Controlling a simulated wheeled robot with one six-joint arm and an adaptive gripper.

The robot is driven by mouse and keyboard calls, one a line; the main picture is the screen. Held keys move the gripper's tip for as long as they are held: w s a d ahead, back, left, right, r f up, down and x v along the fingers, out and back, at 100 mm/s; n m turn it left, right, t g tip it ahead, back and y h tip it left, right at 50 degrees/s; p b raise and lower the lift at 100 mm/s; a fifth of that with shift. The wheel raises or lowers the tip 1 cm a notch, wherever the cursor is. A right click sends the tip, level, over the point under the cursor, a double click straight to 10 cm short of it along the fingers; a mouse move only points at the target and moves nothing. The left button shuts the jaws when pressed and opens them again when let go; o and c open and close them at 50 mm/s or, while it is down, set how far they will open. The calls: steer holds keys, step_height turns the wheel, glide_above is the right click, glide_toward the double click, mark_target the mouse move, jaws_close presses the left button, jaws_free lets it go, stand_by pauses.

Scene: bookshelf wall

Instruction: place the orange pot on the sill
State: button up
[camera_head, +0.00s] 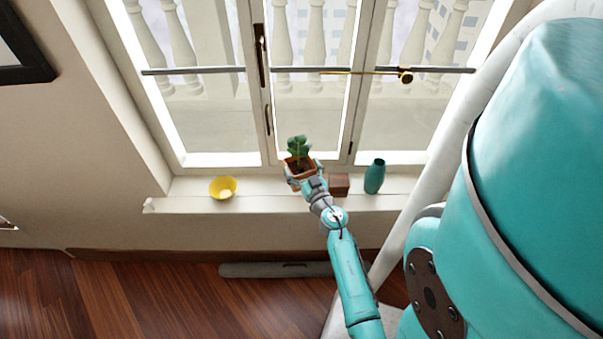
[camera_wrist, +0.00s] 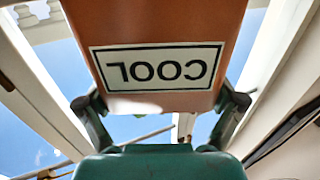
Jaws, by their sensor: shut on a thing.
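The orange pot (camera_head: 299,172) holds a green plant (camera_head: 299,148) and appears upright in the head view. My gripper (camera_head: 304,171) is shut on the pot, with a finger at each side. In the wrist view the pot (camera_wrist: 165,20) fills the upper middle and bears a white label reading "COOL" upside down. My gripper's fingers (camera_wrist: 163,105) flank the pot there. The white sill (camera_head: 255,203) runs below the window. The pot shows over the middle of the sill; I cannot tell whether its base touches it.
A yellow bowl (camera_head: 223,187) stands on the sill to the left. A brown box (camera_head: 339,185) is just right of the pot, and a teal vase (camera_head: 375,176) stands further right. The sill between bowl and pot is clear. Window handles (camera_head: 261,55) are behind.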

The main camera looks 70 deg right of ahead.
mark_target(298, 171)
steer(key=shift+r, duration=1.4)
steer(key=shift+w+a, duration=0.35)
steer(key=shift+w, duration=0.05)
steer(key=w+a+f+n+t+y, duration=0.1)
steer(key=w+a+n+t+y, duration=0.15)
steer(key=w+a, duration=0.5)
steer(key=w+a+f+n+t+y, duration=0.15)
steer(key=w+a+y, duration=0.25)
steer(key=a, duration=0.7)
steer(key=w+a+f+n+t+y, duration=0.1)
steer(key=w+a+n+y, duration=0.2)
steer(key=w+a, duration=0.5)
steer(key=s+d+r+m+g+h, duration=0.2)
steer(key=s+d+m+g+h, duration=0.45)
steer(key=d, duration=0.55)
steer(key=s+d+r+m+g+h, duration=0.1)
steer(key=s+d+m+g+h, duration=0.55)
steer(key=d, duration=0.65)
steer(key=f, duration=0.3)
steer(key=s+f+n+t, duration=0.1)
steer(key=f, duration=0.2)
steer(key=f+t, duration=0.1)
steer(key=f, duration=0.2)
steer(key=shift+s+a, duration=0.2)
steer(key=shift+f, duration=0.1)
